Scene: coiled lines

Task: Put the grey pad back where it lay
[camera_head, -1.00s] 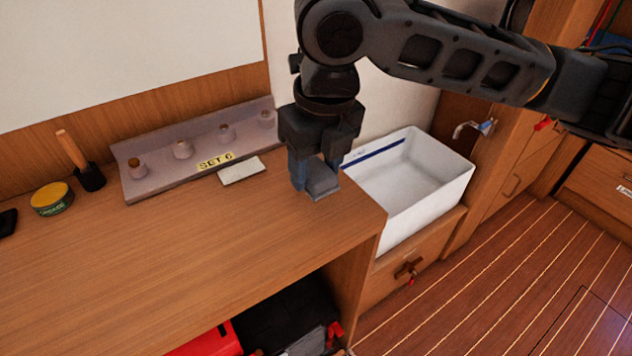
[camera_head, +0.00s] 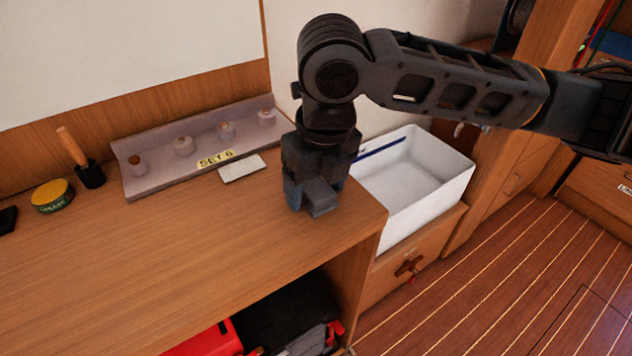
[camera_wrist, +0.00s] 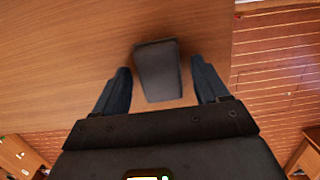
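The grey pad (camera_head: 320,197) is a small dark grey block near the right end of the wooden desk, below my gripper (camera_head: 308,196). In the wrist view the pad (camera_wrist: 158,72) sits between my two fingers (camera_wrist: 160,66), with a strip of desk showing on each side of it. My gripper points down, open around the pad, and neither finger visibly touches it. The pad seems to rest on the desk, but its underside is hidden. In the head view, the far finger is mostly hidden behind the pad and gripper.
A grey rack (camera_head: 150,170) with several knobs and a "SET 6" label stands along the wall, with a pale flat piece (camera_head: 242,168) before it. A white sink (camera_head: 440,190) is right of the desk. The desk's front left (camera_head: 120,270) is clear.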

